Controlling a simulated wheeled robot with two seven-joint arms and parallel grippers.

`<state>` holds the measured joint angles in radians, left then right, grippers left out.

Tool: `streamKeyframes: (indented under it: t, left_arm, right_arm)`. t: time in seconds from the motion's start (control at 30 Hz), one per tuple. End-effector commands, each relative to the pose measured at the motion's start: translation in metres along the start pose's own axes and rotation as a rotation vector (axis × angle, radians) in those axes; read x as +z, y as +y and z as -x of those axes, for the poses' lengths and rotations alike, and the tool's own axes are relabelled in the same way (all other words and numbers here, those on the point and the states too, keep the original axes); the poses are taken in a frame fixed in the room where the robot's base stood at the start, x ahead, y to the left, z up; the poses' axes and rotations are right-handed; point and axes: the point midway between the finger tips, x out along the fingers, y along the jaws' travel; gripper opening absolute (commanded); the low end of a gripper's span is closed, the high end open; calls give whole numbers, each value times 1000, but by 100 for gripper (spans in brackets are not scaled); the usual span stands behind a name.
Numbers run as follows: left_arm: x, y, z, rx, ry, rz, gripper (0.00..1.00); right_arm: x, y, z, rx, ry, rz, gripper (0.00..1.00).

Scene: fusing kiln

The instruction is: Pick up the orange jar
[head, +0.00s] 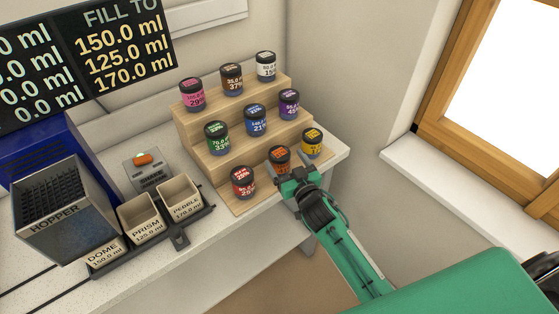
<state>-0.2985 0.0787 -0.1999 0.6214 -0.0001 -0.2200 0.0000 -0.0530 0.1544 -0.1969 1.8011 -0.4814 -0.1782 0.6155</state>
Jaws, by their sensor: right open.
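The orange jar (279,156) has a black lid and stands in the front row of a stepped wooden rack, between the red jar (242,182) and the yellow jar (312,143). My right gripper (295,178) is open, just in front of the orange jar. Its fingers point at the jar and cover part of its lower side. Whether the fingers touch the jar cannot be told. My left gripper does not show.
The wooden rack (215,170) holds several other jars on its higher steps. A hopper (62,215) and small bins labelled dome, prism (140,219) and pebble (181,197) stand to the left. The window sill (450,185) lies to the right.

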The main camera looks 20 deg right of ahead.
Motion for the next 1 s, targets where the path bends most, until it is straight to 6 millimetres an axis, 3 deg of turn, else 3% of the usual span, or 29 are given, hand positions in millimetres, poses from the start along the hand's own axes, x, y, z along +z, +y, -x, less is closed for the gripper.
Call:
streamKeyframes:
  t: [0.4, 0.73, 1.0]
  left_arm:
    - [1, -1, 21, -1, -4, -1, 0]
    - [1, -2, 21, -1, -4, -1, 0]
    - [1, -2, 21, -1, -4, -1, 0]
  right_arm:
    - [-1, -6, -46, 1, -1, 0, 84]
    - [1, -6, -51, 0, -1, 0, 84]
    - [1, -6, -51, 0, -1, -1, 32]
